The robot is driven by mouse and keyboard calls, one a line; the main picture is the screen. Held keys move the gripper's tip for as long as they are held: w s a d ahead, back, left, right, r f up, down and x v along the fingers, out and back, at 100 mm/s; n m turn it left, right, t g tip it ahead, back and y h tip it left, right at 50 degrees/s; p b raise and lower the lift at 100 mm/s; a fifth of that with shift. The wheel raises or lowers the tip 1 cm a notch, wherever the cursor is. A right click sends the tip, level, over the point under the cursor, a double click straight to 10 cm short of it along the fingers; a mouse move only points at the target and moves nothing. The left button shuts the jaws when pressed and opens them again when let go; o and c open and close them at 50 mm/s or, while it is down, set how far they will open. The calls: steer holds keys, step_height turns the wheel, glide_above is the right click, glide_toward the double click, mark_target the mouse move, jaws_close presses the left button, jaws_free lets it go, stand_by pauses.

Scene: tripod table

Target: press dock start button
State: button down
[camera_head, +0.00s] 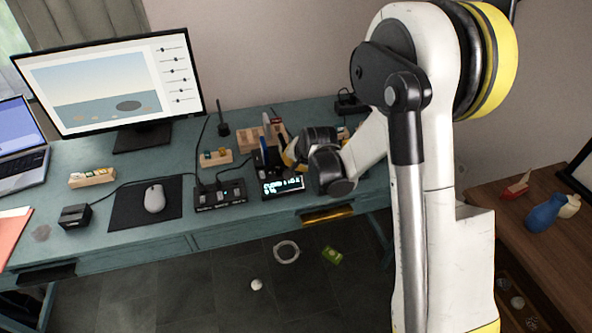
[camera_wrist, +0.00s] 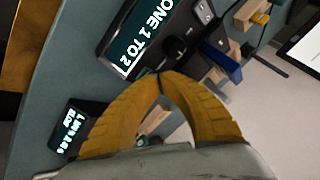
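A black dock (camera_wrist: 150,32) with a lit text display, partly reading "ONE 1 TO 2", stands on the desk. It also shows in the head view (camera_head: 268,192), partly hidden by my gripper. A dark raised part (camera_wrist: 173,47) sits beside the display; I cannot tell if it is the start button. My gripper (camera_wrist: 159,73) has its two yellow fingers brought together at the tips, with nothing visible between them. The tips appear close to the dock's near side in the wrist view; contact is unclear. In the head view my gripper (camera_head: 287,158) is over the dock's right side.
A second black unit with a lit display (camera_wrist: 70,132) lies lower left in the wrist view. A blue block (camera_wrist: 222,62) stands behind the dock. A black switch box (camera_head: 220,195), mouse (camera_head: 154,198) and monitor (camera_head: 115,85) are left of the dock.

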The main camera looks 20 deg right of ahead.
steer(key=shift+r+p, duration=0.35)
steer(key=shift+r, duration=0.35)
steer(key=shift+r+p, duration=1.75)
steer(key=shift+r, duration=0.8)
steer(key=s+r+n, duration=0.2)
steer(key=s+r, duration=0.5)
steer(key=r, duration=0.2)
steer(key=s+r+n, duration=0.3)
steer(key=s, duration=0.9)
steer(key=s+r+n, duration=0.2)
steer(key=s+r, duration=0.1)
steer(key=s, duration=0.8)
steer(key=shift+s+d+r+n+h, duration=0.15)
steer(key=shift+s+d+n+h, duration=0.05)
steer(key=shift+s+n+h, duration=0.2)
